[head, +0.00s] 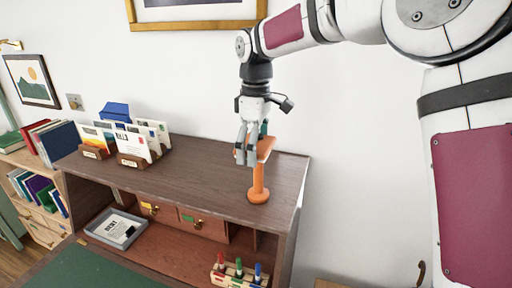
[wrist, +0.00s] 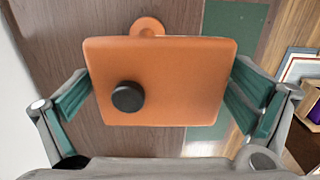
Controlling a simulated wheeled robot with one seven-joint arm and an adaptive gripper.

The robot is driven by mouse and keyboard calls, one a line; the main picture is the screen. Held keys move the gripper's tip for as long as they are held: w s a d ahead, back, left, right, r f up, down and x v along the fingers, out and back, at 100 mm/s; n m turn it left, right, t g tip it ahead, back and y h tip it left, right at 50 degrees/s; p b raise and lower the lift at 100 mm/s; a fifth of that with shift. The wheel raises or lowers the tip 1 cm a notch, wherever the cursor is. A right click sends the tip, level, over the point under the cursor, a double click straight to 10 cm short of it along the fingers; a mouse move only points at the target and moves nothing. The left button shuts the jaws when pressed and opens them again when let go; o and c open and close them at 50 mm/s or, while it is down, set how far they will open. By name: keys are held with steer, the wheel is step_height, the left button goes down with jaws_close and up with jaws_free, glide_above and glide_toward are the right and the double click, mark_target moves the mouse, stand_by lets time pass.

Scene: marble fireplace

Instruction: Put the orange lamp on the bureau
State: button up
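The orange lamp (head: 259,180) is upright at the right end of the bureau's wooden top (head: 205,170). Its round base appears to rest on the wood. My gripper (head: 250,155) points down at the lamp's flat head. In the wrist view the lamp's head (wrist: 185,80) with a black knob fills the space between the fingers. Both fingertips (wrist: 160,85) meet its left and right edges. Part of the round base shows beyond the head, and the stem is hidden there.
Letter holders (head: 133,160) with envelopes stand on the bureau top at left. Below are small drawers (head: 200,222), a grey tray (head: 118,228) and a marker rack (head: 236,275). A bookshelf (head: 25,160) is at far left. The top between letters and lamp is clear.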

step_height(320, 180, up, 12)
steer(key=b, duration=0.3)
steer(key=s+d+r+m+t, duration=0.15)
steer(key=s+d+m, duration=0.25)
steer(key=s, duration=0.4)
steer(key=s+d+f+m+t, duration=0.2)
steer(key=s+d+f+m, duration=0.2)
steer(key=s, duration=0.5)
steer(key=s+d+f+m+t, duration=0.2)
steer(key=s+d+f+m, duration=0.3)
steer(key=s+d+f, duration=0.2)
steer(key=s+f, duration=0.1)
steer(key=s, duration=0.1)
steer(key=shift+s+d+m, duration=0.2)
steer(key=shift+s+m, duration=0.1)
steer(key=shift+s, duration=0.1)
